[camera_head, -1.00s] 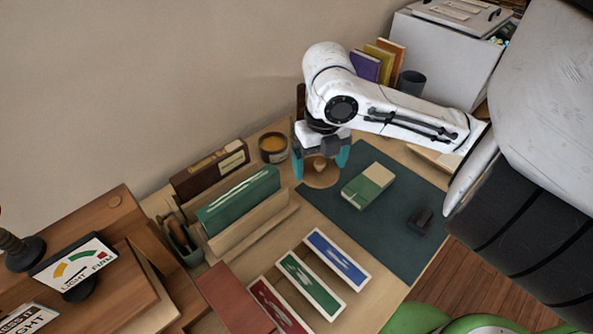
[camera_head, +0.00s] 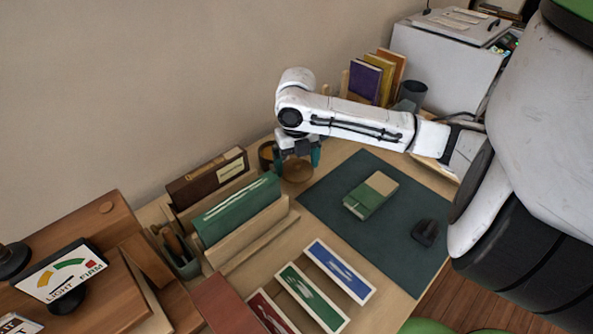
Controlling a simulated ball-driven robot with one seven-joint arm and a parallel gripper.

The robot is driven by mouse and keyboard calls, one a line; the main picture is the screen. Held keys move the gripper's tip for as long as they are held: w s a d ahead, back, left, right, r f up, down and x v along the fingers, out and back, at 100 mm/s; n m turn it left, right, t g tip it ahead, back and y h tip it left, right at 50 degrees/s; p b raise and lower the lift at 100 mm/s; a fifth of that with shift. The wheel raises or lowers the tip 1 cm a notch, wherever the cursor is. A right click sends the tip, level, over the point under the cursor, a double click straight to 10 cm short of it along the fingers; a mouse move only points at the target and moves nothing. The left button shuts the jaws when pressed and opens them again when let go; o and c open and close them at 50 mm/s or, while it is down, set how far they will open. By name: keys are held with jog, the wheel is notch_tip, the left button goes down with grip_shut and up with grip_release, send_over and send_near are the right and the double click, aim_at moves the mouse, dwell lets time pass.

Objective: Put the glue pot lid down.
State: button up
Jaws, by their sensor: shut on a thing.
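The glue pot lid (camera_head: 297,173) is a round brown disc below my gripper (camera_head: 297,160). My gripper points down with its teal fingers shut on the lid, whose knob is mostly hidden. The lid is beside the left edge of the dark green mat, at the right of the glue pot. I cannot tell whether it touches the table or is just above it. The glue pot (camera_head: 266,155) is a dark round pot at the back of the table, partly hidden by my gripper.
A green and cream book (camera_head: 371,195) and a small dark block (camera_head: 425,232) lie on the dark green mat (camera_head: 330,195). A wooden rack with a green book (camera_head: 236,208) stands left. Blue, green and red cards lie in front. Upright books (camera_head: 365,82) and a grey cup (camera_head: 412,93) stand behind.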

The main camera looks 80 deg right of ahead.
aim_at(296, 171)
jog(key=shift+w+d+f, duration=0.1)
jog(key=shift+f, duration=1.55)
jog(key=shift+f+b, duration=0.3)
jog(key=shift+f, duration=0.1)
jog(key=o, duration=0.7)
jog(key=shift+r, duration=0.1)
notch_tip(296, 171, up, 13)
jog(key=shift+f+p, duration=0.2)
jog(key=shift+p, duration=0.55)
